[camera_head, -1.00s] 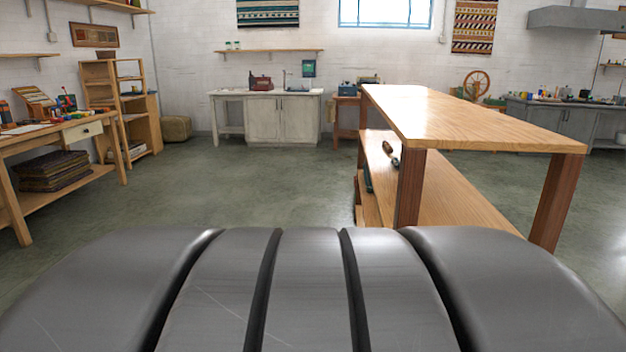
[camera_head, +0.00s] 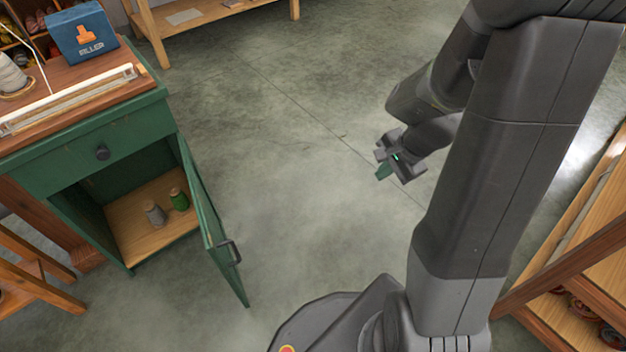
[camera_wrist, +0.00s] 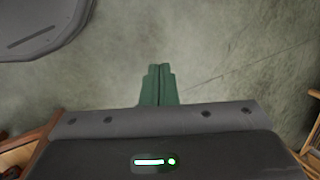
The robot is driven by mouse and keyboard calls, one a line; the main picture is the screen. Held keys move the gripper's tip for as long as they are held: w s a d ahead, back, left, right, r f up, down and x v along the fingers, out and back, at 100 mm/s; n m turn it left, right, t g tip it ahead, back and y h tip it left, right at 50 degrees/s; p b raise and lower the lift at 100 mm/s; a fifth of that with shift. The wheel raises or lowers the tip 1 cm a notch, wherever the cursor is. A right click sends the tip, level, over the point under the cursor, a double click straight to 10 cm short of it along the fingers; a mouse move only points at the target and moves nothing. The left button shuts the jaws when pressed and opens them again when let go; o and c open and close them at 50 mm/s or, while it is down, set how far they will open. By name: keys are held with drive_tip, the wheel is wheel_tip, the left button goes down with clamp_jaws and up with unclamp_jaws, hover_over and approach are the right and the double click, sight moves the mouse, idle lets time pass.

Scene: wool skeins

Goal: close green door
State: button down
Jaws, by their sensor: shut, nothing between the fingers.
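The green door (camera_head: 209,222) stands open on a green cabinet (camera_head: 103,152) at the left of the head view. It is hinged on the cabinet's right side and swung out toward the front, with a dark handle (camera_head: 230,252) near its free edge. My gripper (camera_head: 383,172) is to the right of the door, apart from it, over bare floor. Its green fingers are together and empty, as the wrist view (camera_wrist: 159,72) also shows. The door is not in the wrist view.
Inside the cabinet are a grey spool (camera_head: 154,213) and a green spool (camera_head: 179,199). A blue box (camera_head: 82,36) and a white cone (camera_head: 12,76) stand on top. A wooden shelf unit (camera_head: 575,262) is at the right. Floor (camera_head: 300,190) between is clear.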

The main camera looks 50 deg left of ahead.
drive_tip(key=s+a+f+g+p, duration=0.1)
drive_tip(key=s+a+g, duration=0.3)
drive_tip(key=s+a, duration=0.85)
drive_tip(key=m+g+h, duration=0.1)
drive_tip(key=g, duration=0.3)
approach(206, 229)
wheel_tip(206, 229, down, 3)
drive_tip(key=s, duration=0.2)
drive_tip(key=s+b, duration=0.1)
drive_tip(key=shift+s+a+f, duration=0.1)
drive_tip(key=shift+a, duration=0.2)
drive_tip(key=shift+s+a, duration=0.2)
drive_tip(key=shift+s, duration=0.35)
